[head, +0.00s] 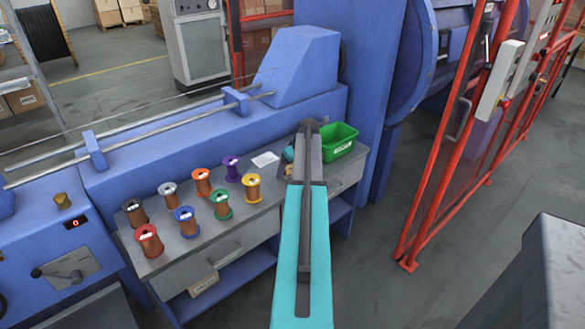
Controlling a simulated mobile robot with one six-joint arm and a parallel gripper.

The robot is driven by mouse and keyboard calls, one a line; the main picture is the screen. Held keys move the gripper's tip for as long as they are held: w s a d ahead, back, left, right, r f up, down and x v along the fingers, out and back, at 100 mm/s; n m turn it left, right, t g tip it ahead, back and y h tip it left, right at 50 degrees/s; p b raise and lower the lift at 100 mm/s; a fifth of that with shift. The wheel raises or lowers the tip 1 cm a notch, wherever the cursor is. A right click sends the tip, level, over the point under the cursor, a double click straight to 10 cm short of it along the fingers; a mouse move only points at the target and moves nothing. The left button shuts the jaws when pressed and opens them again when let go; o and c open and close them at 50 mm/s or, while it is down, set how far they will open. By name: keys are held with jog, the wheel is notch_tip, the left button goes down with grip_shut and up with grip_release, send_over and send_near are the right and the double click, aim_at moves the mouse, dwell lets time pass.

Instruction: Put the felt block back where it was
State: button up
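I cannot make out a felt block for certain. A small tan and dark-blue shape (288,156) shows on the grey bench (226,238), just left of my arm's far end and partly hidden by it. I cannot tell what it is. My teal arm (318,250) reaches away from me over the bench's right part. Its dark far end is between the small shape and a green bin (339,141). The fingers of my gripper are hidden behind the arm, so I cannot see whether they hold anything.
Several wire spools (220,204) with coloured tops stand on the bench's left and middle. The blue strander (200,130) with rods runs behind the bench. A red guard frame (446,150) stands at right. Grey floor (385,265) between is clear.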

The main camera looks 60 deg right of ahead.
jog(key=shift+o, duration=1)
jog(key=shift+r, duration=0.1)
jog(key=shift+r, duration=0.15)
jog(key=v, duration=1.2)
jog(key=shift+b, duration=0.45)
